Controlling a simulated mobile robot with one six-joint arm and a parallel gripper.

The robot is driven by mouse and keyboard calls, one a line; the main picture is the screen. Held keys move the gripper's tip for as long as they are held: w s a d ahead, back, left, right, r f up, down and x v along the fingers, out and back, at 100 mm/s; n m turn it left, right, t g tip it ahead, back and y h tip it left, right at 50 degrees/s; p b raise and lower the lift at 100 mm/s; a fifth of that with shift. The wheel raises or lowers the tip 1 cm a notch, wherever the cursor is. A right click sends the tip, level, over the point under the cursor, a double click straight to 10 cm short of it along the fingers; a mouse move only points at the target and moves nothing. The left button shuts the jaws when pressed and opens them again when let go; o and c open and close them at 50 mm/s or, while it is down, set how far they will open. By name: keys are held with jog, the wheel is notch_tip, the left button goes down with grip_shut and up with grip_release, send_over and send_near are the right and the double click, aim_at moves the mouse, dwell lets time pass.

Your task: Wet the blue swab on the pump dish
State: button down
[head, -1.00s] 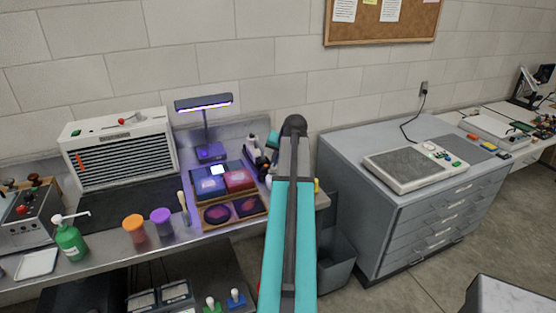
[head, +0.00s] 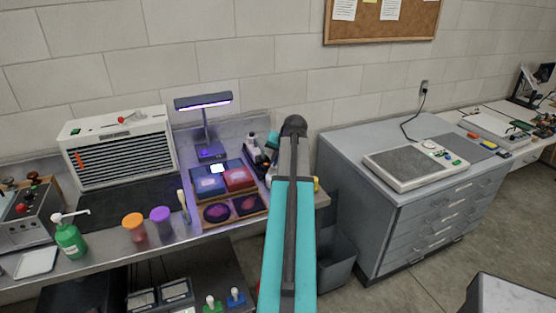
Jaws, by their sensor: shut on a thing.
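A blue piece with a pale knob (head: 236,297) stands low at the bottom edge, below the bench; I cannot tell whether it is the blue swab. A green bottle with a white pump spout (head: 70,241) stands at the bench's left front. A shallow white tray (head: 37,262) lies beside it. I cannot tell which of these is the pump dish. My teal arm rises through the middle of the picture. My gripper does not show clearly, and what it holds is hidden.
Orange-lidded (head: 134,227) and purple-lidded (head: 162,222) jars stand near the bench's front edge. A lit lamp (head: 206,124) stands behind blue and red boxes (head: 238,179). A grey drawer cabinet (head: 400,200) stands right, with a grey bin (head: 336,258) beside it.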

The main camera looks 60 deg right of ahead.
jog(key=shift+r, duration=0.1)
dwell(0.6)
jog(key=shift+r+p, duration=1.9)
jog(key=shift+r, duration=1.5)
jog(key=shift+w+a, duration=0.1)
jog(key=w+a+f+n+y+b, duration=0.1)
jog(key=w+a+n+b, duration=0.1)
jog(key=w+a, duration=0.65)
jog(key=w+a+f+n+t+y+b, duration=0.1)
jog(key=w+a+n+y, duration=0.3)
jog(key=a, duration=0.7)
jog(key=w+a+f+n+h+b, duration=0.1)
jog(key=w+a+f+b, duration=0.1)
jog(key=w+a, duration=0.65)
jog(key=w+a+f+n+y+b, duration=0.1)
jog(key=a+n+b, duration=0.1)
jog(key=a, duration=1)
jog(key=w+a+f+n+g+y+b, duration=0.1)
jog(key=a+n+y, duration=0.1)
jog(key=a, duration=1.1)
jog(key=w+a+f+n+y+b, duration=0.1)
jog(key=a+n, duration=0.3)
jog(key=a, duration=0.9)
jog(key=shift+w+a+n+b, duration=0.15)
jog(key=shift+w+n+b, duration=0.2)
jog(key=shift+b, duration=0.45)
jog(key=shift+g+y, duration=0.3)
